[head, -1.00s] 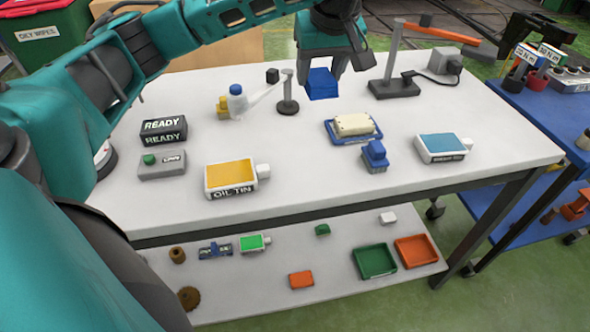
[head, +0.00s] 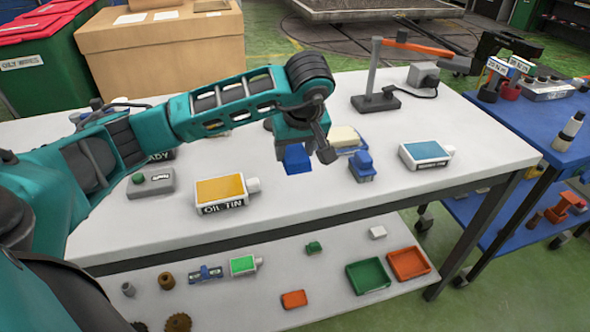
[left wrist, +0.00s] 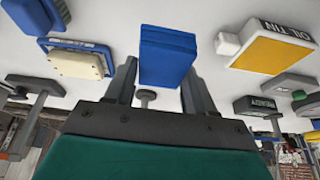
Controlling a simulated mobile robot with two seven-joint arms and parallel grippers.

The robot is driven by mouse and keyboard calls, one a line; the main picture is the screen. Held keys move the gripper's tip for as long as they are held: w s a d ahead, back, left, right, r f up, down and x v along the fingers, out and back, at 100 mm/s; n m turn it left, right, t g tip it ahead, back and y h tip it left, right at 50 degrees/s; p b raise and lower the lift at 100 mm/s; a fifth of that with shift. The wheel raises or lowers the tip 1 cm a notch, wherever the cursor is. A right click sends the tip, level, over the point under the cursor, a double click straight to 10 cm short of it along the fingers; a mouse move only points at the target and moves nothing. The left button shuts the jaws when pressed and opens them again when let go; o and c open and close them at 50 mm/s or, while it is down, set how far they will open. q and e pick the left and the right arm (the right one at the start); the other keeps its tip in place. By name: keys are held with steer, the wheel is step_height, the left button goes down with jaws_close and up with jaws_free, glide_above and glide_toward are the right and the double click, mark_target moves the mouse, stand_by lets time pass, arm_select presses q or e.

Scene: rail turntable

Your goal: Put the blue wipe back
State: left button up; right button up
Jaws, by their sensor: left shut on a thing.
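The blue wipe (head: 297,158) is a folded blue block. My left gripper (head: 296,146) is shut on it and holds it over the white table, between the oil tin and the small blue item. In the left wrist view the wipe (left wrist: 168,56) sits between the two fingers of the left gripper (left wrist: 160,85). A blue tray (head: 350,149) with a cream block (head: 345,138) on it lies just behind, partly hidden by my gripper. My right gripper is not in view.
A lamp-like stand (head: 376,75) is at the back. A bin marked oily wipes (head: 40,70) stands at the left. The table's front edge is mostly clear.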

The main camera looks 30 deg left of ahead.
mark_target(295, 184)
arm_select(q)
steer(key=shift+f, duration=2.85)
steer(key=shift+f, duration=0.15)
steer(key=o, duration=1)
